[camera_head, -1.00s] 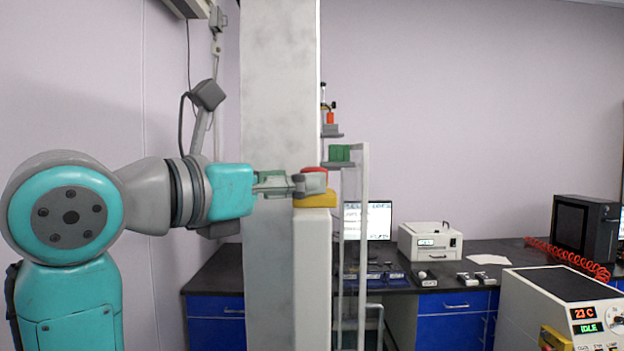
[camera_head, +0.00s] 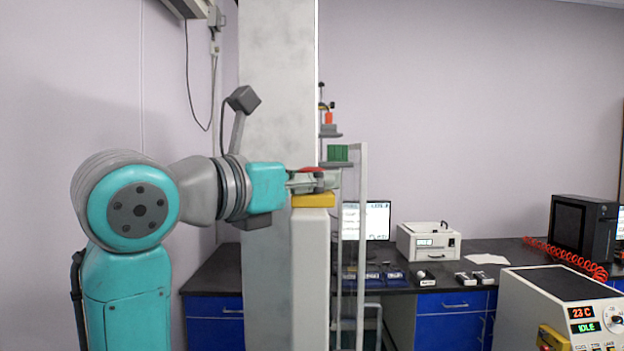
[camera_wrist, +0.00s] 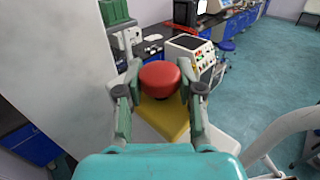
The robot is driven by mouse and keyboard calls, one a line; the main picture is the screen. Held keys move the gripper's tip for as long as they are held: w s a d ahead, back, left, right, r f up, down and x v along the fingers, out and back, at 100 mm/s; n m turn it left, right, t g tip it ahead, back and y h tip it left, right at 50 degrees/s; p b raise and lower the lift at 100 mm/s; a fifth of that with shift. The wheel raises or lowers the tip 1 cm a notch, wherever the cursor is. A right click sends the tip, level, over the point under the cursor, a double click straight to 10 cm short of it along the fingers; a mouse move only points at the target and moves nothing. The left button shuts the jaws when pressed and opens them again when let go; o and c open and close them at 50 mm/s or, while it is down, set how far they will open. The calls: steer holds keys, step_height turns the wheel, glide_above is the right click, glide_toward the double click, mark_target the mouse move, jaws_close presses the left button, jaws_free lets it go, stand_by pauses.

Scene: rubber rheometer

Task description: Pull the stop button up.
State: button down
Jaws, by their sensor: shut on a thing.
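The red stop button (camera_wrist: 160,78) sits on a yellow base (camera_wrist: 165,118), on top of a light grey post (camera_head: 313,255). In the head view the button (camera_head: 311,169) shows just above my gripper's fingers. My gripper (camera_wrist: 160,92) has one finger on each side of the button and is shut on it. In the head view my gripper (camera_head: 318,181) lies level, just above the yellow base. The contact faces of the fingers are partly hidden in both views.
A tall grey column (camera_head: 278,90) stands right behind the post. A thin pale frame (camera_head: 363,230) rises just right of it. A dark bench (camera_head: 480,272) with instruments lies behind, and a white machine (camera_head: 545,305) stands at the right.

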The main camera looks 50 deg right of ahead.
steer(key=shift+r, duration=0.65)
steer(key=c, duration=0.7)
jaws_free()
steer(key=w+a, duration=0.1)
steer(key=a, duration=1.1)
steer(key=shift+w, duration=0.3)
steer(key=shift+s, duration=0.1)
